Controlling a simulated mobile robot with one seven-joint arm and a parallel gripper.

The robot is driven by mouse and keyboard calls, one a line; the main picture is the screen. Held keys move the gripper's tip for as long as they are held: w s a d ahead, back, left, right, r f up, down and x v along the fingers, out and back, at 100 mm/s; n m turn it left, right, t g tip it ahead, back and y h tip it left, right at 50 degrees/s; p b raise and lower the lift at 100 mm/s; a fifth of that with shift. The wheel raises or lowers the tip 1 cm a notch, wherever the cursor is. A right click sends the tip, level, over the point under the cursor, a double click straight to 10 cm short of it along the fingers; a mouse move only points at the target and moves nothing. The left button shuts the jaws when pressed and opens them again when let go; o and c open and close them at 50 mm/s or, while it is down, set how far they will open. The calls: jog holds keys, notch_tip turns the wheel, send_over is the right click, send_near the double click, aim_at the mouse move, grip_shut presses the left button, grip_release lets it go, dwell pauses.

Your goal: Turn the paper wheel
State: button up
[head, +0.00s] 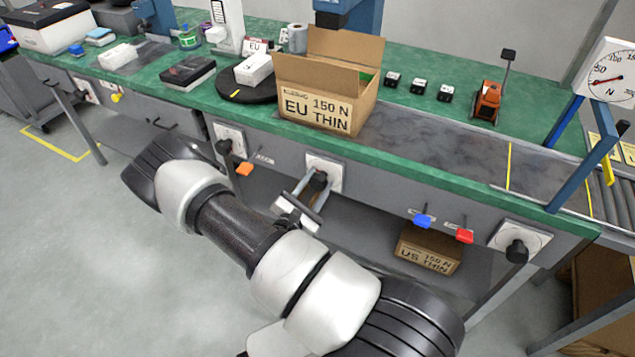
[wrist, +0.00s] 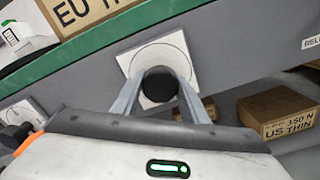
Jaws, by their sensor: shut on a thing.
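A black round knob (head: 319,181) on a white dial plate (head: 331,166) sits on the grey front panel of the bench, below the open carton. My gripper (head: 312,190) reaches it from the front, one finger on each side, and is shut on it. In the wrist view the knob (wrist: 160,87) lies between the two grey fingers, with the plate's circle behind it. I cannot read a label that names it as the paper wheel. Two similar knobs are on the panel, one to the left (head: 225,147) and one to the far right (head: 516,251).
An open carton marked EU 150 N THIN (head: 316,105) stands on the green bench top. An orange lever (head: 244,169), a blue lever (head: 422,221) and a red lever (head: 465,236) stick out of the panel. A US THIN carton (head: 429,253) sits below. A force dial (head: 607,77) stands right.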

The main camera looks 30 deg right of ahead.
jog(key=m, duration=0.5)
jog(key=shift+a+m+p, duration=0.1)
jog(key=shift+m+p, duration=0.2)
jog(key=shift+m, duration=2.1)
jog(key=o, duration=1)
jog(key=p+v, duration=0.2)
jog(key=v, duration=1.5)
jog(key=shift+s+a, duration=0.1)
jog(key=shift+a, duration=0.05)
